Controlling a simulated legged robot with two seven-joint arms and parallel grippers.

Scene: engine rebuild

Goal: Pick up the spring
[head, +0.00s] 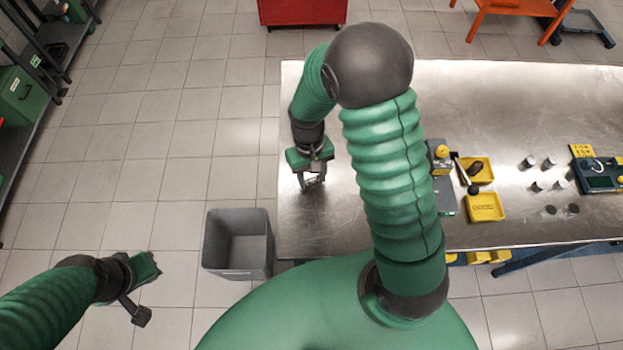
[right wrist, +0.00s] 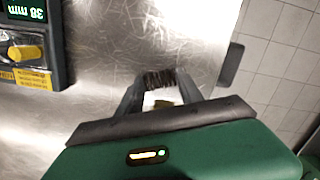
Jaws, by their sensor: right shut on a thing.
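The spring (right wrist: 158,79) is a small dark coil. In the right wrist view it sits crosswise between the fingertips of my right gripper (right wrist: 159,86), which is shut on it. In the head view my right gripper (head: 312,183) points down over the left end of the steel table (head: 320,225); the spring is too small there to make out clearly. I cannot tell whether it touches the table. My left gripper (head: 140,300) is low over the floor at left, away from the table; its jaw opening does not show clearly.
A grey open bin (head: 238,243) stands on the floor at the table's left edge. A device with a display (right wrist: 35,40) is near the gripper in the wrist view. Yellow trays (head: 485,207) and small metal parts (head: 538,163) lie further right, beyond my arm.

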